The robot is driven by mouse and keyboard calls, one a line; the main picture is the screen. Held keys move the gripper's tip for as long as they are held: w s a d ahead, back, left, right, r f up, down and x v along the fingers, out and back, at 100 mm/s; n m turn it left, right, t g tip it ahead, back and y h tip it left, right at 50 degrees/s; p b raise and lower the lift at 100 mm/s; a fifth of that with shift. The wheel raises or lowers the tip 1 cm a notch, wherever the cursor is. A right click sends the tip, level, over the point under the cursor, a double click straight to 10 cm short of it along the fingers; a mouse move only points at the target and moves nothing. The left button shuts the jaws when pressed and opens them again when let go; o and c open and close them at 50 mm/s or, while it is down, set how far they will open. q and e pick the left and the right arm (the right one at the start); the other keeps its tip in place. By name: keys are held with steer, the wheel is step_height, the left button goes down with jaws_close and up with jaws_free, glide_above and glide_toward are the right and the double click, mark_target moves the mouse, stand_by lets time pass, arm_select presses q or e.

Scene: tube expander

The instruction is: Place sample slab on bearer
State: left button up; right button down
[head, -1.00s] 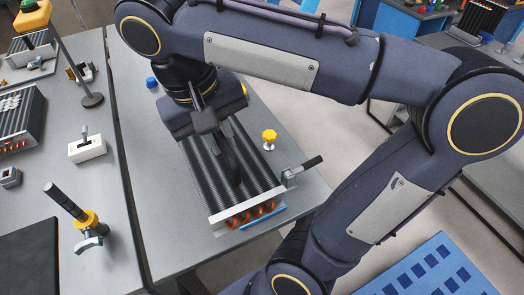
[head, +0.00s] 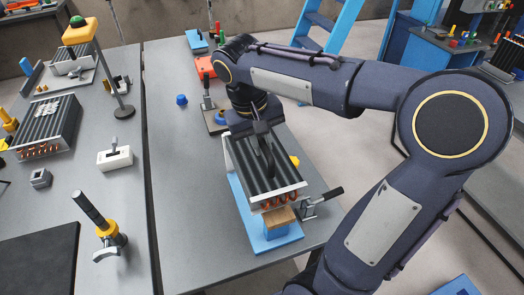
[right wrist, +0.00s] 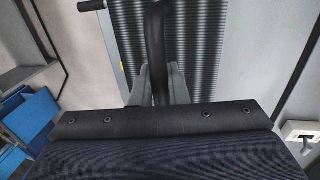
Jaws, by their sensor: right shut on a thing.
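The sample slab (head: 262,172), a dark finned block with pale end plates and copper tube bends at its near end, hangs from a black handle over the right table. My right gripper (head: 261,128) is shut on that handle above the slab. In the right wrist view the gripper (right wrist: 158,88) closes on the black handle in front of the slab's fins (right wrist: 195,45). The blue bearer (head: 245,222), with a wooden block (head: 279,216) at its near end, lies under the slab and is mostly hidden. I cannot tell if slab and bearer touch. My left gripper is not in view.
A toggle clamp (head: 318,203) stands close to the slab's near right corner. A yellow knob (head: 295,161) is partly hidden behind the slab. A blue knob (head: 182,100) stands to the left. Another finned block (head: 45,127) lies on the left table. The right table's left part is clear.

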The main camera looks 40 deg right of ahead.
steer(key=shift+w+d+f, duration=0.25)
steer(key=shift+d+f, duration=0.05)
steer(key=shift+f, duration=0.15)
steer(key=shift+w+f, duration=0.1)
steer(key=shift+f, duration=1.5)
steer(key=shift+f, duration=0.15)
steer(key=c, duration=1.4)
jaws_free()
step_height(320, 180, up, 12)
steer(key=a, duration=0.2)
steer(key=n+t+y, duration=0.2)
steer(key=t+y, duration=0.1)
glide_above(266, 187)
steer(key=x, duration=0.4)
steer(key=s+x, duration=0.1)
steer(key=x, duration=0.1)
steer(key=shift+s+d+f+p, duration=0.1)
steer(key=shift+d+f+p, duration=0.1)
steer(key=shift+p, duration=0.1)
steer(key=s+a+f+t+y, duration=0.2)
steer(key=s+a+f+t, duration=0.1)
steer(key=s+a+f, duration=0.2)
steer(key=shift+s+f+y, duration=0.15)
steer(key=shift+f+y, duration=0.25)
steer(key=shift+f, duration=0.5)
